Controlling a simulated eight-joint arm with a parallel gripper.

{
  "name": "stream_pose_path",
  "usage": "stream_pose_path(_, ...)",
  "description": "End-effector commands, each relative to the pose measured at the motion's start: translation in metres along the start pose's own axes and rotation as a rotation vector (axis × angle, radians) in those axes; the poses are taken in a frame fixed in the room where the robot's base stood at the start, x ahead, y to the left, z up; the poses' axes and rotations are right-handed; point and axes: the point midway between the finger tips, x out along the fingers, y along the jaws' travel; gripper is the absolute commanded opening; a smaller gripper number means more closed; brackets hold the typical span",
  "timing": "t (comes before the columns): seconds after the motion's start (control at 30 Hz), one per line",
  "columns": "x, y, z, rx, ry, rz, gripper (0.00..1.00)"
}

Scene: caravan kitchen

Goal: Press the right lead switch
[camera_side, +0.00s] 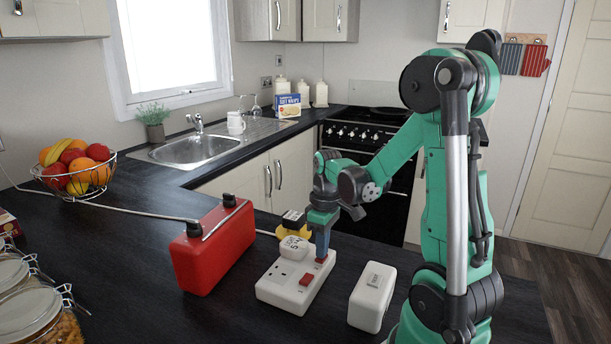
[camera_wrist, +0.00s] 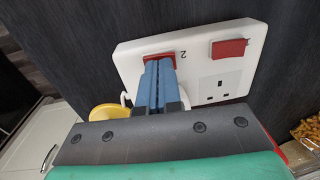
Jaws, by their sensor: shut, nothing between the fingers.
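A white two-socket lead block (camera_side: 268,292) lies on the dark worktop with two red rocker switches. The front switch (camera_side: 306,280) is beside an empty socket; in the wrist view this switch (camera_wrist: 229,47) is in plain sight. The far switch (camera_side: 320,261) is beside a white plug (camera_side: 293,247) in the other socket. My gripper (camera_side: 321,252) is shut and empty, pointing down at the far switch. In the wrist view the blue fingertips (camera_wrist: 159,61) overlap the far switch (camera_wrist: 149,57) and hide part of it. I cannot tell whether they touch it.
A red metal can (camera_side: 215,247) stands left of the block, and a white box (camera_side: 371,297) stands to its right. A yellow object (camera_side: 301,231) lies behind the plug. A fruit basket (camera_side: 75,190) and glass jars (camera_side: 28,311) are further left.

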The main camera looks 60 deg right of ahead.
Motion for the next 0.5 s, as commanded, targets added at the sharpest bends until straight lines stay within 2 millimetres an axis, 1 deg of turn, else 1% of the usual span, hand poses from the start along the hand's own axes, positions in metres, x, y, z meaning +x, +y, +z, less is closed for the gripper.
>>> stream_pose_path(0.13,-0.0016,0.0044,0.0000,-0.001,0.000,-0.001,0.00)
stream_pose_path(0.4,-0.0020,0.0042,-0.0001,-0.001,0.000,-0.003,0.00)
stream_pose_path(0.5,-0.0050,0.0043,-0.0001,-0.001,0.000,-0.003,0.00)
